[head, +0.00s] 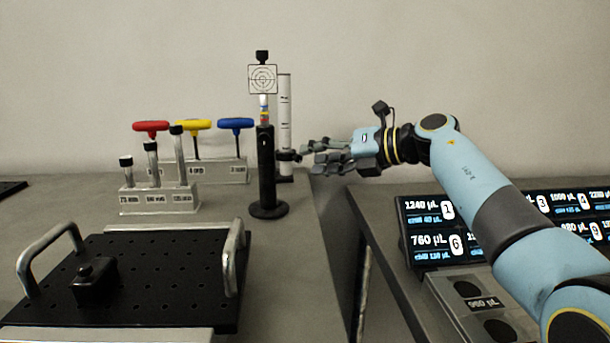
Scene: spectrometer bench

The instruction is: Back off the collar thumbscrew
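A slim black post holder (265,165) stands upright on a round base on the bench, with a striped post and a square target card (263,79) above it. The small dark collar thumbscrew (289,155) sticks out from its right side, partway up. My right gripper (309,159) reaches in from the right at thumbscrew height. Its fingers look apart, with the tips just right of the thumbscrew; nothing shows between them. Whether a tip touches the thumbscrew is too small to tell. My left gripper is out of view.
A white scaled column (285,115) stands close behind the post. Left are a rack of colored T-handle drivers (235,172), a block of short posts (160,200) and a black perforated plate with handles (150,270). Lit displays (430,258) stand on the right bench, across a gap.

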